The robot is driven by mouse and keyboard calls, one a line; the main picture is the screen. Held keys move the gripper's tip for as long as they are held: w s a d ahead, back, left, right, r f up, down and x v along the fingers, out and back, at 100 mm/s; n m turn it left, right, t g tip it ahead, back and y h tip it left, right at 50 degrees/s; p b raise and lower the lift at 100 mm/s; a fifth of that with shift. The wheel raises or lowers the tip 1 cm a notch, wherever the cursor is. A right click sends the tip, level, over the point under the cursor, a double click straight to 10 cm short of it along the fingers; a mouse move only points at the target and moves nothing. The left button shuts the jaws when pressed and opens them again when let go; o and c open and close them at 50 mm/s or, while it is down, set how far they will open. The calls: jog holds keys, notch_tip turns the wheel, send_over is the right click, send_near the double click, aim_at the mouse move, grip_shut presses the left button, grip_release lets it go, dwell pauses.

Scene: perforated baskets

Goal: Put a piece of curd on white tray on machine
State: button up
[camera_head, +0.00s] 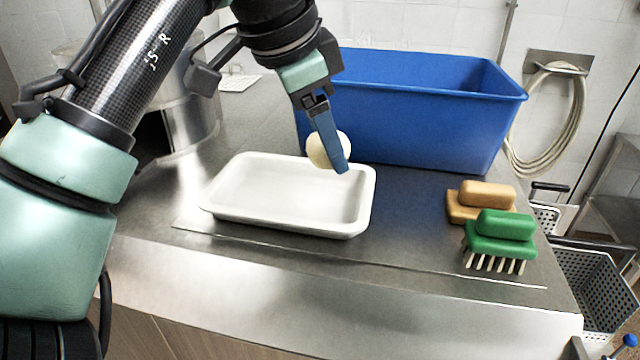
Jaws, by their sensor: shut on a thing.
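A white tray (285,195) lies flat on the steel machine top (425,240) and looks empty. My gripper (333,158) is above the tray's back right corner, pointing down. It is shut on a round, off-white piece of curd (318,151). The curd shows mostly to the left of the near blue finger, which hides part of it. The curd appears to be held above the tray rim, in front of the blue bin. The exact height over the tray is hard to tell from this view.
A large blue bin (420,120) stands right behind the tray. A tan brush (483,200) and a green brush (500,237) sit at the right of the surface. Perforated baskets (590,285) are beyond the right edge. A coiled hose (550,115) hangs on the wall.

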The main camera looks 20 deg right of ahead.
notch_tip(320, 180, down, 2)
jog(key=shift+a+f, duration=0.1)
jog(key=shift+a, duration=0.05)
jog(key=shift+f+p, duration=0.45)
jog(key=shift+f, duration=1.55)
jog(key=shift+f, duration=0.1)
jog(key=o, duration=1.4)
jog(key=shift+c, duration=0.2)
